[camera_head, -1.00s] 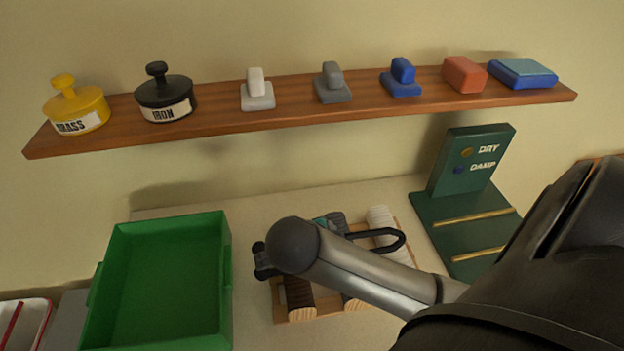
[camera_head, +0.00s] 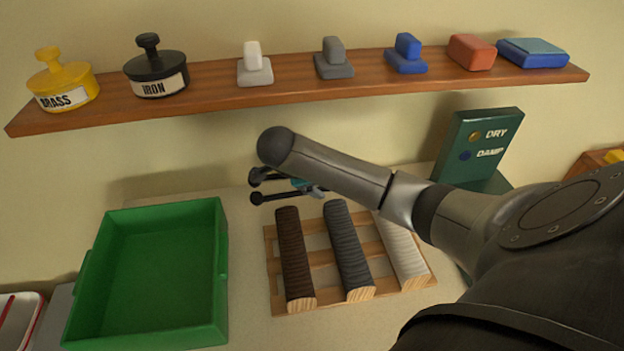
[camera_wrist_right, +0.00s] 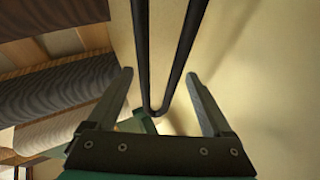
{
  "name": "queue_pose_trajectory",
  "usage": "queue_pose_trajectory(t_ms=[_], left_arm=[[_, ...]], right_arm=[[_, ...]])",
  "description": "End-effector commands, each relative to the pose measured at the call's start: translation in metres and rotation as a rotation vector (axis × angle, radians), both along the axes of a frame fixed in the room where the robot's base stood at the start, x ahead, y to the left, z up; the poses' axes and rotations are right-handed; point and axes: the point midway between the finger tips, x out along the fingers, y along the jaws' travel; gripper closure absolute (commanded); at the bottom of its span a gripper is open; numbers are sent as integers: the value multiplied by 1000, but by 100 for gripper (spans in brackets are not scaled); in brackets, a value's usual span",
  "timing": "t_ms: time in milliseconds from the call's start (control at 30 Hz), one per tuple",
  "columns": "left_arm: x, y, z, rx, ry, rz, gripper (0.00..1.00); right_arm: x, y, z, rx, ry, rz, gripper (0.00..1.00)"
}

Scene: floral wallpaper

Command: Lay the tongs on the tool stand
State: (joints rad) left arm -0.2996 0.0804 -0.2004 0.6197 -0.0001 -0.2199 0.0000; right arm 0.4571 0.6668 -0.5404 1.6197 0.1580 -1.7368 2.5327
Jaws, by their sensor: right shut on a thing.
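The black tongs (camera_head: 268,196) have two dark round ends, which point left above the counter behind the wooden rack. My right gripper (camera_wrist_right: 160,74) is shut on the tongs. In the wrist view the tongs' two bars (camera_wrist_right: 143,50) run away between my fingers, and their bend lies near the palm. In the head view my right arm hides most of the gripper and the tongs' bend. A green stand (camera_head: 479,137) with DRY and DAMP labels is at the right; my arm covers its lower part. I cannot tell whether this is the tool stand. My left gripper is out of view.
The wooden rack (camera_head: 274,272) holds a brown, a grey and a white ribbed bar. A green bin (camera_head: 218,290) stands left of it. A wall shelf (camera_head: 300,88) above carries brass and iron weights and several small blocks. A white tray (camera_head: 36,318) is at lower left.

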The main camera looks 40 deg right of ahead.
Motion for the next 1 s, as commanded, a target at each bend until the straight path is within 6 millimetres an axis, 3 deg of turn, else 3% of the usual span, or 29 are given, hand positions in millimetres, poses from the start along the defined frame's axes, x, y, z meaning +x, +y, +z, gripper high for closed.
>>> queue_pose_trajectory(t_ms=[167,467,633,1000], left_arm=[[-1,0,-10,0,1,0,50],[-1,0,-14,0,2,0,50],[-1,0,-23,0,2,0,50],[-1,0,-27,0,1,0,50]], right_arm=[[14,-8,-27,-1,-5,-3,100],[23,-11,-43,0,-6,-1,100],[33,-18,-66,-2,-6,-2,100],[36,-19,-58,149,262,-4,100]])
